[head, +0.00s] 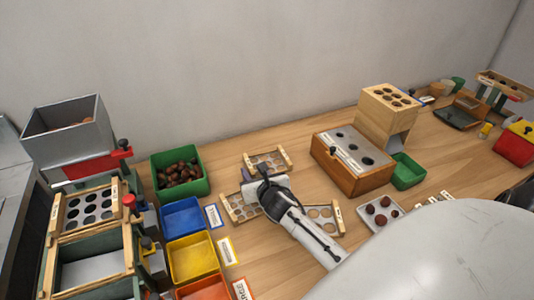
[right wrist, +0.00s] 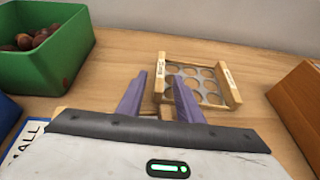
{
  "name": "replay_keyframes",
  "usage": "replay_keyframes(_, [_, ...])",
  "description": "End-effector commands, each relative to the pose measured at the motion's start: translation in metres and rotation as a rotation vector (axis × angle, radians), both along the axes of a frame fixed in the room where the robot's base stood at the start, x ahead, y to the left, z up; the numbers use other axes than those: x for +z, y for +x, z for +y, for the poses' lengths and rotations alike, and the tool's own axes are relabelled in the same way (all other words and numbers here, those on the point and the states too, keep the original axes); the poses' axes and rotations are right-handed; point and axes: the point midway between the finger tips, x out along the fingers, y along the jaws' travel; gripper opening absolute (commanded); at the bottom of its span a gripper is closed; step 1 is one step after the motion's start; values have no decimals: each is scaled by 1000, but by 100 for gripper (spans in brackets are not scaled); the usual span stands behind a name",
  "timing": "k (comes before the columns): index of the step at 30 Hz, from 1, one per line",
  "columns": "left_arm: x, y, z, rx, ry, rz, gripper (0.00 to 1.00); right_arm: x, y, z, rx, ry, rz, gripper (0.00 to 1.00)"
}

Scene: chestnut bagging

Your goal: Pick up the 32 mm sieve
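A wooden-railed sieve with round holes (head: 268,162) lies flat on the table at the back, and it also shows in the right wrist view (right wrist: 201,85). The labels are too small to read, so I cannot tell its size. My right gripper (head: 256,171) is at this sieve's left rail. In the right wrist view its fingers (right wrist: 158,88) stand apart, with the rail between or just beyond them. Two more sieves lie nearer, one at left (head: 240,207) and one at right (head: 325,218), both partly covered by my right arm. My left gripper is out of view.
A green bin of chestnuts (head: 178,189) stands left of the gripper, with blue (head: 183,218) and yellow (head: 193,258) bins in front. A wooden box with a holed top (head: 350,178) stands to the right. Bare table lies between the back sieve and the wall.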

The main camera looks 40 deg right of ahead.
Motion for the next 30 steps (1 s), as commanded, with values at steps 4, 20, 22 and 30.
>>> replay_keyframes(4, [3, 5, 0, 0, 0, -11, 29, -1, 2, -1, 1, 0, 0, 33])
replay_keyframes(20, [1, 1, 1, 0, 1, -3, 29, 0, 2, 0, 1, -1, -1, 0])
replay_keyframes(22, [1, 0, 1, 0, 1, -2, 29, 1, 2, -1, 1, -1, -2, 0])
replay_keyframes(30, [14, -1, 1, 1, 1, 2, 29, 42, 3, -2, 3, -8, -5, 0])
